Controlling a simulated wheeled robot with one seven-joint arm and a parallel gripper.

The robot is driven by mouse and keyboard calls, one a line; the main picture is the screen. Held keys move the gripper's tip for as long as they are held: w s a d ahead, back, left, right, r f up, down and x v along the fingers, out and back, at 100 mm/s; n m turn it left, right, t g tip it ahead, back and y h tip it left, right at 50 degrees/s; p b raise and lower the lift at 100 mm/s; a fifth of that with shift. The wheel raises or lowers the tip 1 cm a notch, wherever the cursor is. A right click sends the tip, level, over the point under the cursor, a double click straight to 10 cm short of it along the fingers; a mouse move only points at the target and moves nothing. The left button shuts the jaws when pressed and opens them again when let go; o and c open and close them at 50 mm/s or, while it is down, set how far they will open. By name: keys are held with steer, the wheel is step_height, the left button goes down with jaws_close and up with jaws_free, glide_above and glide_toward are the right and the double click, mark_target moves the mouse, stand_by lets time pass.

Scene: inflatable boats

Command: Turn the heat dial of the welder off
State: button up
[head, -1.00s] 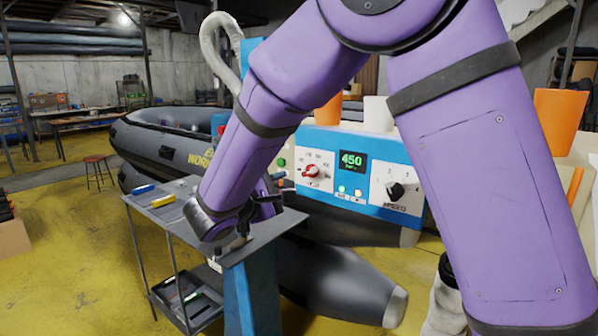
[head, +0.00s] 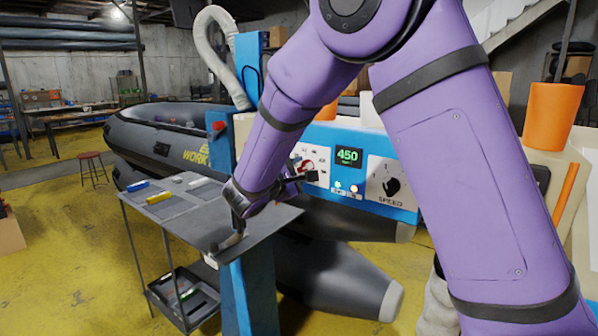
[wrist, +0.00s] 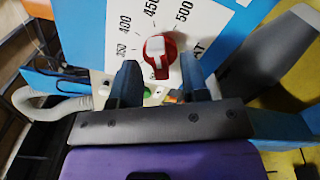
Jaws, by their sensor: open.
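The welder's heat dial is a red knob with a white pointer bar, (wrist: 160,57) on a white scale plate marked 350, 400, 450 and 500 in the wrist view. In the head view the red dial (head: 308,168) is partly hidden behind my gripper (head: 298,178). In the wrist view my gripper (wrist: 158,76) is open, with one fingertip on each side of the dial's lower part. I cannot tell whether the fingers touch it. The welder's blue panel (head: 325,137) carries a green display (head: 348,156) reading 450.
A black speed knob (head: 391,187) and small lit lamps (head: 345,188) are on the same panel. A grey metal table (head: 215,222) with tools stands below my forearm. Orange (head: 553,115) and white containers stand behind the panel. A grey inflatable boat (head: 150,145) lies behind.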

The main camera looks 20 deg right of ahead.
jaws_close()
